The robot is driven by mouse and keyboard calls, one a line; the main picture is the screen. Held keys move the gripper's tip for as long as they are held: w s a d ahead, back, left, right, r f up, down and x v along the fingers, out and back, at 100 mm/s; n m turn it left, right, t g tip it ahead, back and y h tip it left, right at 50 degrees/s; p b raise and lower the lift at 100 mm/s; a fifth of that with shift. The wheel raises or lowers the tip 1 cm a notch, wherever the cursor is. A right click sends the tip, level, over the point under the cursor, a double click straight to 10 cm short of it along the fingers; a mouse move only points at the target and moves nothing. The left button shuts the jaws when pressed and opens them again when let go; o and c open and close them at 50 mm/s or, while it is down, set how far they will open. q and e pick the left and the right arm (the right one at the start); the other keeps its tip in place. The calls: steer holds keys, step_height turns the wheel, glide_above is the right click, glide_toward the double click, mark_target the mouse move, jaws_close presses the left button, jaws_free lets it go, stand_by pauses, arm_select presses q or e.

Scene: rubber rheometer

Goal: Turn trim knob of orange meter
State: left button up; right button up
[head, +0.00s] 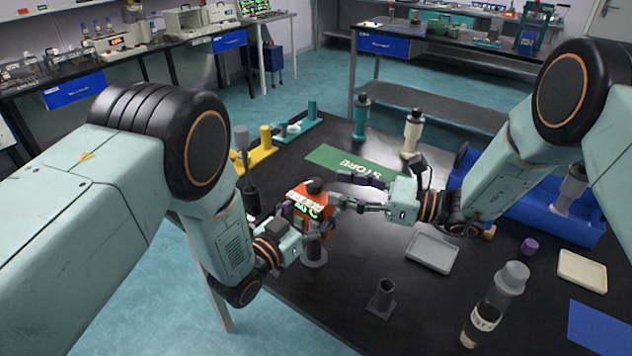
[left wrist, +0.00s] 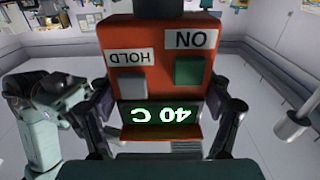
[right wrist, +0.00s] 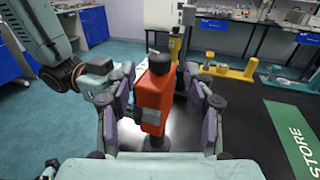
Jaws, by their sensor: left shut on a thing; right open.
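The orange meter (head: 318,213) has a black round knob (head: 314,186) on top. In the left wrist view the meter (left wrist: 160,70) shows upside down, with ON and HOLD buttons and a green "40 C" display (left wrist: 157,114). My left gripper (head: 298,232) is shut on the meter's sides. My right gripper (head: 343,190) is open at the meter's right side. In the right wrist view the meter (right wrist: 155,95) stands between its spread fingers, with gaps to both.
A grey post (head: 314,250) stands under the meter. The green STORE mat (head: 350,165) lies behind. A dark upright post (head: 249,180) is close left.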

mark_target(315, 181)
steer(key=x, duration=0.6)
steer(key=shift+w+a, duration=0.1)
steer(key=shift+a, duration=0.15)
steer(key=shift+c, duration=0.4)
jaws_close()
